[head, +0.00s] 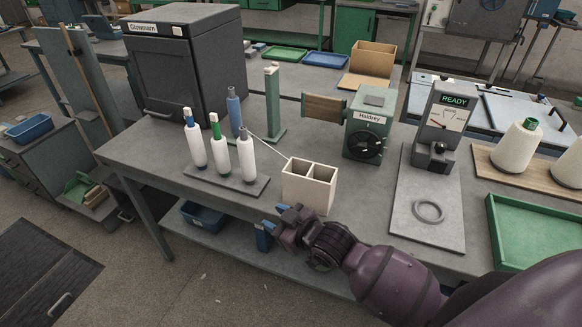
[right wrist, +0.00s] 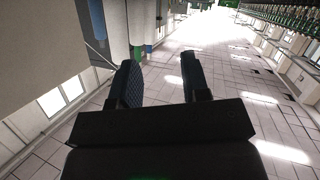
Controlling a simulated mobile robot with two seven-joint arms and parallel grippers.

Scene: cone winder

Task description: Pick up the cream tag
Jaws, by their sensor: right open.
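I cannot make out a separate cream tag for certain. A small cream piece (head: 271,70) tops the green post (head: 274,108) behind the bobbins, but I cannot tell if it is a tag. A cream two-compartment box (head: 308,190) stands at the table's front edge; its inside is only partly visible. My right gripper (head: 275,216) is open and empty, just in front of the table edge, left of and below that box. Its spread dark fingers show in the right wrist view (right wrist: 160,80) with nothing between them. My left gripper is not in view.
Three white bobbins (head: 221,152) stand on a dark base (head: 226,184) left of the box. A thread runs from near them to the box. A green tray (head: 500,230) lies far right.

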